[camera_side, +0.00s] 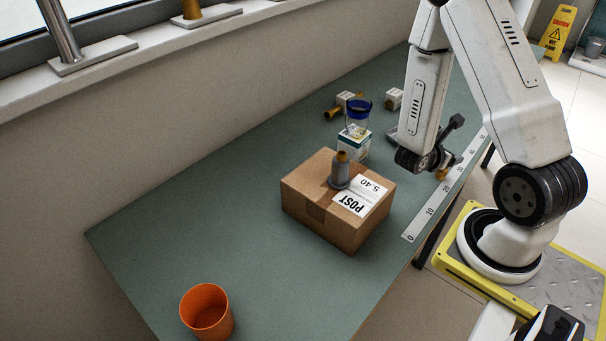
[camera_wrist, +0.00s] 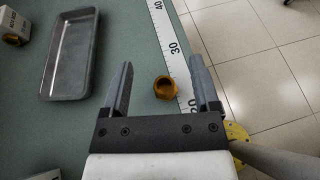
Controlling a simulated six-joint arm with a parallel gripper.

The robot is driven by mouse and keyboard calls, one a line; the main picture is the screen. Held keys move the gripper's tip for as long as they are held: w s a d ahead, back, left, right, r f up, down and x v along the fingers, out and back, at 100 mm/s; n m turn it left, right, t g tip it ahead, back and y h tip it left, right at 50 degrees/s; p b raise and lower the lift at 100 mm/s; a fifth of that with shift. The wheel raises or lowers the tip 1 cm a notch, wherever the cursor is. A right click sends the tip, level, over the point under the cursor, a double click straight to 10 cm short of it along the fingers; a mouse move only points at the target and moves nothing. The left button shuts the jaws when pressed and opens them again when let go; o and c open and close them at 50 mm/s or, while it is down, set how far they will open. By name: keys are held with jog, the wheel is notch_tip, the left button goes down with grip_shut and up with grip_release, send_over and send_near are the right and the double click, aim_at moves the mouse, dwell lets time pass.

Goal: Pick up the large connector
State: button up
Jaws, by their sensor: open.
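A brass connector with a hexagonal end and a round opening (camera_wrist: 165,87) stands on the green table beside the ruler in the wrist view. It also shows small at the table edge in the side view (camera_side: 441,174), partly hidden by my gripper. My gripper (camera_wrist: 162,62) is open, with one finger on each side of the connector in the picture and nothing held. I cannot tell the height gap between them. Another brass piece (camera_side: 333,112) lies farther back on the table; I cannot tell its size against the first one.
A grey metal tray (camera_wrist: 91,56) lies left of my gripper. The ruler (camera_side: 438,202) runs along the table edge, with floor beyond. A cardboard box (camera_side: 310,196) carries a grey-and-brass fitting (camera_side: 341,172).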

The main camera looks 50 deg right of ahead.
jog(key=shift+f, duration=0.7)
jog(key=shift+f, duration=0.1)
jog(key=shift+f, duration=1.4)
jog(key=shift+x, duration=1.5)
grip_shut()
